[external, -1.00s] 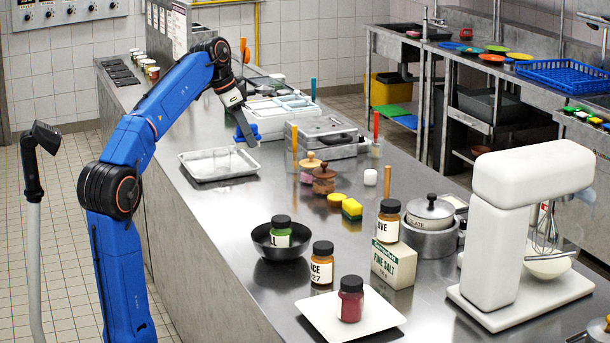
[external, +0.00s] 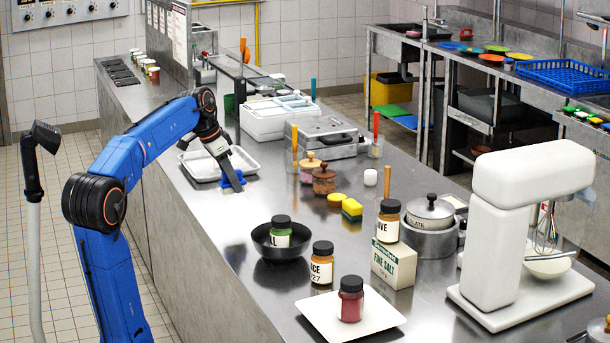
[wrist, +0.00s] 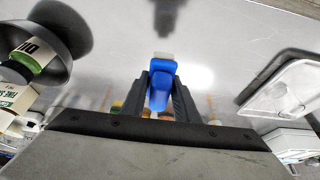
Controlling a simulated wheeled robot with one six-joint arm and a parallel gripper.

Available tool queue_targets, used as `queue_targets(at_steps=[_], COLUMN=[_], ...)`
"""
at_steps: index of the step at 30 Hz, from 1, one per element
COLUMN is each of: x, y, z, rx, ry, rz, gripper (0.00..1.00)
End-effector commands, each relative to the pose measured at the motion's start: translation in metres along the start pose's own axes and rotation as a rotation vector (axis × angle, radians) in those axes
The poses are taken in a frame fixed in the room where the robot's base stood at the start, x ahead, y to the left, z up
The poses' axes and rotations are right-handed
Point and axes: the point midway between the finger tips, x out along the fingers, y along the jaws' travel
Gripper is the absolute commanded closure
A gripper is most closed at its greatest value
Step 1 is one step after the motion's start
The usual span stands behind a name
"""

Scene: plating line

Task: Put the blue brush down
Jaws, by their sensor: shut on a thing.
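I cannot tell whether the brush touches the counter. In the wrist view the blue brush (wrist: 161,82) sits between the two dark fingers of my gripper (wrist: 160,92), which are shut on it. Its pale tip points away from the fingers over bare counter.
Spice pots (external: 323,181) and a yellow sponge (external: 352,206) stand to the right. The counter (external: 215,225) in front is clear.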

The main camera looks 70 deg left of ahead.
Motion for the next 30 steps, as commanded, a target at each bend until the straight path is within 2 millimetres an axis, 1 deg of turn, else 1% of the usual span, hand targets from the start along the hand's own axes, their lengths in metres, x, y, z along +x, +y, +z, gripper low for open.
queue_targets(at_steps=[1,5,13,18,21,30], x=[0.008,0.026,0.042,0.063,0.072,0.074], y=[0.001,0.001,0.0,0.0,0.0,0.0], z=[0.004,0.011,0.018,0.027,0.03,0.031], rx=[0.0,0.0,0.0,0.0,0.001,0.001], ry=[-0.002,-0.002,-0.001,-0.002,-0.001,0.0], rz=[0.002,0.002,0.001,0.001,0.0,0.0], gripper=[0.95,0.95,0.95,0.95,0.95,0.95])
